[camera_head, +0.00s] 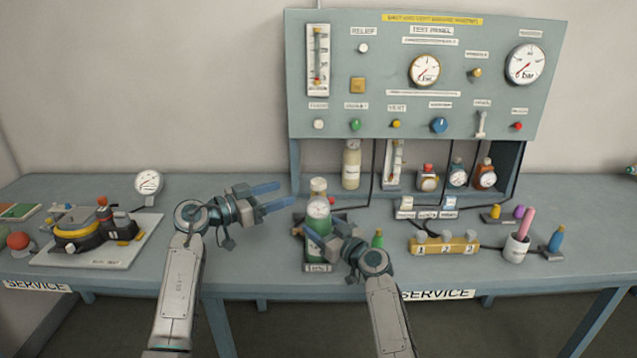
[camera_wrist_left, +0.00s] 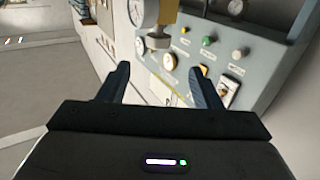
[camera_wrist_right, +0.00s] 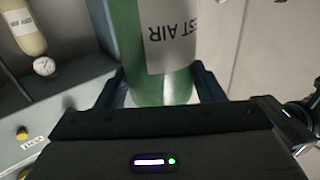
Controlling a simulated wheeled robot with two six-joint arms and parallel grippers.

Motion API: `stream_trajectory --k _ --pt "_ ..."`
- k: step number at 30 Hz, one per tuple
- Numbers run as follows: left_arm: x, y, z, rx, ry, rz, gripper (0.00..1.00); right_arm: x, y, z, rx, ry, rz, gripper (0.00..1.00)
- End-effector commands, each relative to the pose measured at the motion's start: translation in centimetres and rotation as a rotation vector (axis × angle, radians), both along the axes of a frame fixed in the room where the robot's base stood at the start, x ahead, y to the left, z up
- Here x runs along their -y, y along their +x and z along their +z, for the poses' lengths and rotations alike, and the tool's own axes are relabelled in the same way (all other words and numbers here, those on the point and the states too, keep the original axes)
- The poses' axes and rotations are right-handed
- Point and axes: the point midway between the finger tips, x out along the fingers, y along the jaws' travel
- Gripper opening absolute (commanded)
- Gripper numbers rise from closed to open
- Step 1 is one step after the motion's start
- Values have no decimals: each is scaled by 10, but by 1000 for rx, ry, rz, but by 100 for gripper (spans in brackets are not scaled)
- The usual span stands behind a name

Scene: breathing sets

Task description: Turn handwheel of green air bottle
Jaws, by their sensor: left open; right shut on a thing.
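The green air bottle (camera_head: 317,226) stands upright on the bench, with a pale handwheel (camera_head: 318,184) on top and a gauge below it. The right wrist view shows green glassy metal (camera_wrist_right: 178,88) and an upside-down white label between the fingers. My left gripper (camera_head: 287,196) is open and empty, left of the bottle top, with its fingers pointing toward it.
The test panel (camera_head: 468,73) rises behind the bottle, with small bottles beneath it. A yellow numbered block (camera_head: 444,245) and a cup (camera_head: 516,248) stand at right. A tray (camera_head: 64,255) with a yellow-black device and a gauge (camera_head: 148,182) are at left.

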Motion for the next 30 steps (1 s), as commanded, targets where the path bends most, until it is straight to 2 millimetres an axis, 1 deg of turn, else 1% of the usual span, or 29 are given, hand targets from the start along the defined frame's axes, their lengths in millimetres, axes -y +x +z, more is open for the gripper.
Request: stream_trajectory --k 2,5,8,15,18,21,25,30 --pt "0 -1 -1 3 -3 -12 59 0 0 0 1 1 0 7" --pt "6 3 -1 5 -5 -17 59 0 0 1 1 1 0 7" --pt "21 11 0 3 -9 -18 59 0 0 1 0 1 0 7" --pt "63 37 0 3 -8 -17 59 0 0 1 1 1 0 7" --pt "77 46 0 4 -6 -17 59 0 0 1 1 1 0 7" --pt "88 54 0 4 -6 -15 59 0 0 1 1 1 0 7" --pt "97 59 -1 4 -5 -15 59 0 0 1 1 1 0 7" --pt "100 60 -1 4 -5 -14 59 0 0 1 1 1 0 7"
